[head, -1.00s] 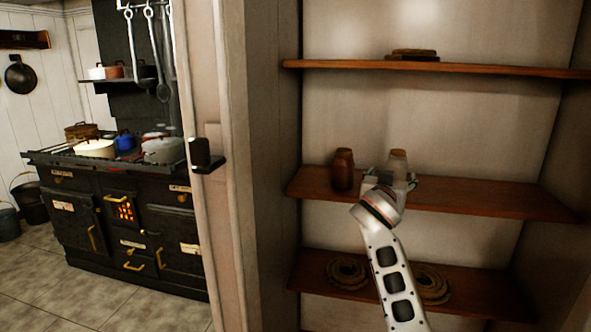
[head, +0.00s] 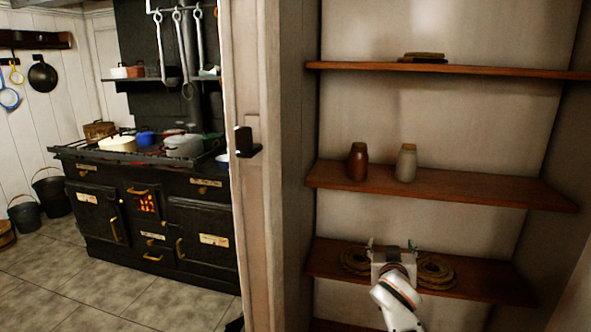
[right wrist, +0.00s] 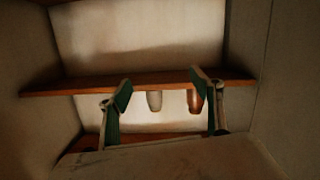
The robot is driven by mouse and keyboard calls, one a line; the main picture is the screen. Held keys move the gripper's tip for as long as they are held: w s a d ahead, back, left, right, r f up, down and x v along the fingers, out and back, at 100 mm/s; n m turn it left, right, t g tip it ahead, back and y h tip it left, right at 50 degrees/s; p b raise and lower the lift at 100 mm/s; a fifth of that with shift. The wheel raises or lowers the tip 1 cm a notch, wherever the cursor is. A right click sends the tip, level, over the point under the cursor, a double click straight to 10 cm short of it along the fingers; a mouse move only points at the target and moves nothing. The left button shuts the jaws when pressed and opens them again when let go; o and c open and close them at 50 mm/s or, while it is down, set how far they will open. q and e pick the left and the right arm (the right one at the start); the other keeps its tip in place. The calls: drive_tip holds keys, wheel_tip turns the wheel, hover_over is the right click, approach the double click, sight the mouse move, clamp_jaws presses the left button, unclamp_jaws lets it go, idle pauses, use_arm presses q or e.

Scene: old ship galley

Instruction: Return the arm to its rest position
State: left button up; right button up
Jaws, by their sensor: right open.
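My right gripper (head: 391,249) is open and empty in the head view, in front of the lower shelf and below the two jars. In the right wrist view its two green-padded fingers (right wrist: 160,105) stand wide apart with nothing between them. A pale jar with a tan lid (head: 406,163) and a brown jar (head: 357,162) stand upright side by side on the middle shelf. They also show in the right wrist view as a pale jar (right wrist: 154,101) and a brown jar (right wrist: 193,101), apart from the fingers. My left gripper is not in view.
The middle shelf (head: 480,188) and lower shelf (head: 480,286) are wooden. Coiled rope (head: 436,272) lies on the lower shelf. A dark flat item (head: 423,57) lies on the top shelf. A door frame (head: 255,200) stands left of the shelves, with a black stove (head: 150,210) beyond.

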drive_tip(key=s+a+f+n+g+y, duration=0.1)
drive_tip(key=s+f, duration=0.4)
drive_tip(key=f, duration=0.3)
drive_tip(key=s+f+n+y, duration=0.2)
drive_tip(key=s+f, duration=0.3)
drive_tip(key=f, duration=0.3)
drive_tip(key=s+a+f+n+g+y, duration=0.1)
drive_tip(key=s+f, duration=0.4)
drive_tip(key=s, duration=0.6)
drive_tip(key=s+a+f+n+g+y, duration=0.1)
drive_tip(key=s+f, duration=0.4)
drive_tip(key=s, duration=0.5)
drive_tip(key=s+a+f+n+g+y, duration=0.1)
drive_tip(key=s+a+f+y, duration=0.1)
drive_tip(key=s+f, duration=0.4)
drive_tip(key=s+a, duration=0.1)
drive_tip(key=s, duration=0.4)
drive_tip(key=shift+s, duration=0.35)
